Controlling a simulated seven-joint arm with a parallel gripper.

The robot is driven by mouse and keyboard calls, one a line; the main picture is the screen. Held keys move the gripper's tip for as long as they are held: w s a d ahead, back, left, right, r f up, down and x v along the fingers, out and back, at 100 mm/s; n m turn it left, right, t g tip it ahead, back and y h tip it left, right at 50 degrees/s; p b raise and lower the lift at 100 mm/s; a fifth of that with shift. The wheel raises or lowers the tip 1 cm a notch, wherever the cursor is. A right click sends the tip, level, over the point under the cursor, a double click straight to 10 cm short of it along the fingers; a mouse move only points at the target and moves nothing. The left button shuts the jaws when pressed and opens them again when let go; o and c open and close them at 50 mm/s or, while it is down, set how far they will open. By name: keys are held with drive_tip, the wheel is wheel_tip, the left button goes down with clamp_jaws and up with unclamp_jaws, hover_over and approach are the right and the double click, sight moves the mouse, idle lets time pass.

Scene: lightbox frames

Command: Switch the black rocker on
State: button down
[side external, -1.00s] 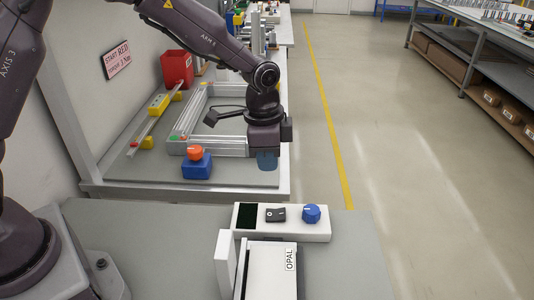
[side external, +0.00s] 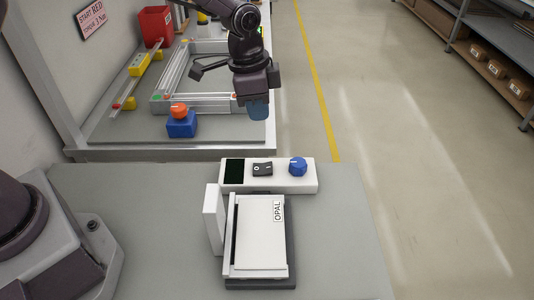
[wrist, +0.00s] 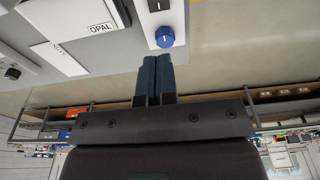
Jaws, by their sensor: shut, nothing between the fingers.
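The black rocker (side external: 262,169) sits on a white panel (side external: 308,182), between a dark screen and a blue knob (side external: 298,166). An O mark shows on its left part; its tilt is too small to tell. In the wrist view the rocker (wrist: 159,4) is cut by the top edge, with a light line mark showing, beyond the blue knob (wrist: 165,37). My gripper (side external: 258,109) hangs above and behind the panel in the side view, apart from it. Its blue fingers (wrist: 155,62) are together and empty, pointing toward the knob in the wrist view.
A white device labelled OPAL (side external: 262,235) stands in front of the panel, with a white upright plate (side external: 214,220) at its left. A blue box with an orange button (side external: 180,112) stands on the bench behind. Grey table is bare right of the device.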

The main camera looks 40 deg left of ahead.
sight(270, 167)
drive_tip(key=f, duration=0.4)
drive_tip(key=w+d+f, duration=0.1)
drive_tip(key=f, duration=0.8)
drive_tip(key=shift+w+d+f, duration=0.15)
drive_tip(key=shift+w+f, duration=0.05)
drive_tip(key=shift+f, duration=0.1)
